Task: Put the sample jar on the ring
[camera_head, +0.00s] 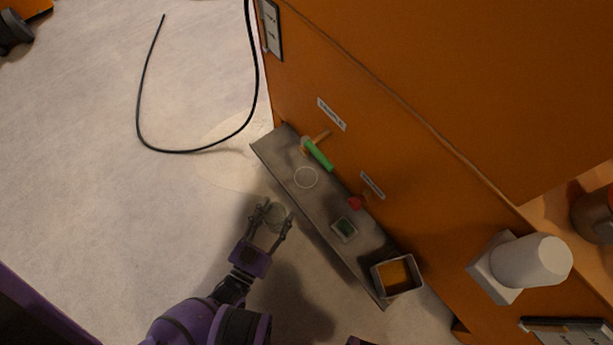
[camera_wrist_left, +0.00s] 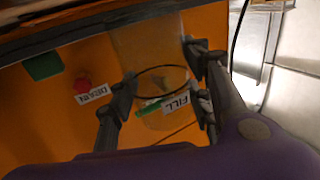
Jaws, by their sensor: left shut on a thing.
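My left gripper (camera_head: 277,209) is shut on the clear sample jar (camera_head: 273,217), which is see-through and hard to make out. The gripper holds it off the left edge of the grey shelf (camera_head: 321,207). The ring (camera_head: 306,177), a thin pale circle, lies bare on the shelf, up and to the right of the jar. In the left wrist view, the jar (camera_wrist_left: 160,84) shows between the two fingers as a dark round rim with a clear wall. The jar's contents cannot be made out. My right gripper is not in view.
A green-handled lever (camera_head: 319,154) on the orange cabinet (camera_head: 400,110) is near the ring. A black cable (camera_head: 180,151) lies on the floor.

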